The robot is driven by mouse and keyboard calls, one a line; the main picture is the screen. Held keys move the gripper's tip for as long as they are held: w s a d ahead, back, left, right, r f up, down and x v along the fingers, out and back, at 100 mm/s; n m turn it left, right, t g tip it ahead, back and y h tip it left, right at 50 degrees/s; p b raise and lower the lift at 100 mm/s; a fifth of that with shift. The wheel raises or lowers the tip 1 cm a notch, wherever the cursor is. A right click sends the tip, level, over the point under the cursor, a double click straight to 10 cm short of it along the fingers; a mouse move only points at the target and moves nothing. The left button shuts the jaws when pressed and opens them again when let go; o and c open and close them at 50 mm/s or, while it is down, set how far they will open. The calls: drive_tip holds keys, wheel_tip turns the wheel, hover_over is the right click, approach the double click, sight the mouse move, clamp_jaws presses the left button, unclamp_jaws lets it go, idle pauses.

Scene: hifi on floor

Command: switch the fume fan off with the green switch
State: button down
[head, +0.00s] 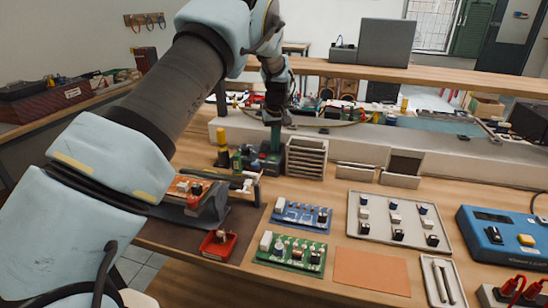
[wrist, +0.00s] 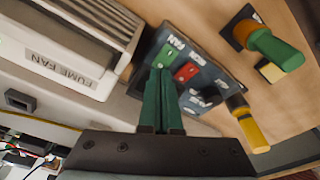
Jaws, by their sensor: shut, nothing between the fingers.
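My gripper (wrist: 163,72) is shut and empty, its green fingers pointing at the dark switch box (wrist: 212,72) in the wrist view. The green switch (wrist: 164,54) is right at the fingertips and partly covered by them. I cannot tell whether they touch it or how it is set. A red switch (wrist: 187,72) sits beside it, near a white "FAN" label. The slatted fume fan (wrist: 75,42), labelled "FUME FAN", is to the left. In the head view my gripper (head: 275,136) is above the switch box (head: 268,162), with the fume fan (head: 306,158) just to the right.
A yellow-handled tool (wrist: 250,125) and a green-handled one (wrist: 272,46) stand close to the switch box. Circuit boards (head: 291,252) and a grey parts tray (head: 352,214) lie on the bench in front. A raised shelf (head: 430,75) runs behind.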

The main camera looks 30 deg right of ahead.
sight(275, 155)
drive_tip(key=shift+f+b, duration=0.45)
drive_tip(key=shift+f, duration=0.45)
idle(0.7)
drive_tip(key=shift+r+p, duration=2.15)
drive_tip(key=shift+r, duration=1.45)
drive_tip(key=s+a+r+n, duration=0.1)
drive_tip(key=a+r, duration=0.2)
drive_tip(key=a, duration=1)
drive_tip(key=a+r, duration=0.3)
drive_tip(key=a, duration=1)
drive_tip(key=s+a, duration=1.8)
drive_tip(key=shift+s+a+r, duration=0.15)
drive_tip(key=shift+a+r, duration=0.2)
drive_tip(key=shift+r, duration=0.05)
